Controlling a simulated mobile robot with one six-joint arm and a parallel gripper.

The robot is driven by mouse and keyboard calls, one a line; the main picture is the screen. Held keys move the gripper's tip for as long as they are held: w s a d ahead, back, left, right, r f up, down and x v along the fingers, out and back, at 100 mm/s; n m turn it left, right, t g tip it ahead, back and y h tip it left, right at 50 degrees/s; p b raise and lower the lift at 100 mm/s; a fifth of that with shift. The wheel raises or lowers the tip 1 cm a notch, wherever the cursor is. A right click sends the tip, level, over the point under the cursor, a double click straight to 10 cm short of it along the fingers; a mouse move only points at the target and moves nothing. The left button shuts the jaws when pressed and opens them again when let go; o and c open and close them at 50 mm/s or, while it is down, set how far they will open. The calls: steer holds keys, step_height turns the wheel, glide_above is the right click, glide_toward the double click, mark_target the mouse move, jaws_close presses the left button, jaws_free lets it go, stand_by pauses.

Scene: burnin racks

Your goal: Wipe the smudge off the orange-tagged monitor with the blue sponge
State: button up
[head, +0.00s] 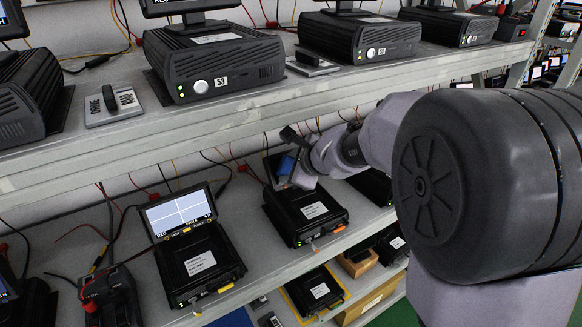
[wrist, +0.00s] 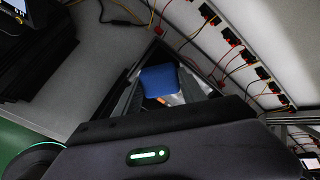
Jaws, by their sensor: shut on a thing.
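My gripper (head: 296,168) is shut on the blue sponge (head: 286,165), over the back of a black unit (head: 308,212) on the lower shelf. This unit has a white label on top and a small orange tag (head: 314,246) at its front edge. Its monitor (head: 268,166) is mostly hidden behind my gripper and the sponge; only a dark edge shows. In the wrist view the sponge (wrist: 160,80) sits between the fingers in front of the dark screen frame. I cannot see a smudge, nor tell whether the sponge touches the screen.
A lit monitor (head: 180,212) stands on a yellow-tagged unit to the left. The upper shelf (head: 230,105) with several black units overhangs close above my gripper. Red and black cables (head: 235,165) hang behind. A battery charger (head: 110,295) stands at lower left.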

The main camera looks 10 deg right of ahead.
steer(key=shift+b+x, duration=0.4)
steer(key=shift+x, duration=0.6)
steer(key=shift+w+d+r, duration=0.1)
steer(key=shift+w+d, duration=0.1)
steer(key=shift+d, duration=0.55)
steer(key=shift+w+d+f, duration=0.1)
steer(key=shift+w+d, duration=0.1)
steer(key=shift+d, duration=0.55)
steer(key=shift+w+d+r, duration=0.1)
steer(key=shift+w+d, duration=0.05)
steer(key=shift+d, duration=0.6)
steer(key=d, duration=0.1)
steer(key=w+d, duration=0.1)
steer(key=shift+d, duration=0.35)
steer(key=shift+s+a+b, duration=0.2)
steer(key=shift+s+a, duration=0.2)
steer(key=shift+a, duration=0.85)
steer(key=shift+s+a+b, duration=0.2)
steer(key=shift+s+a, duration=0.15)
steer(key=shift+a, duration=0.9)
steer(key=shift+s+a+b, duration=0.2)
steer(key=shift+s+a, duration=0.2)
steer(key=shift+a, duration=0.85)
steer(key=shift+s+d+r, duration=0.1)
steer(key=shift+d, duration=0.1)
steer(key=shift+p+v, duration=0.95)
steer(key=shift+v, duration=1.8)
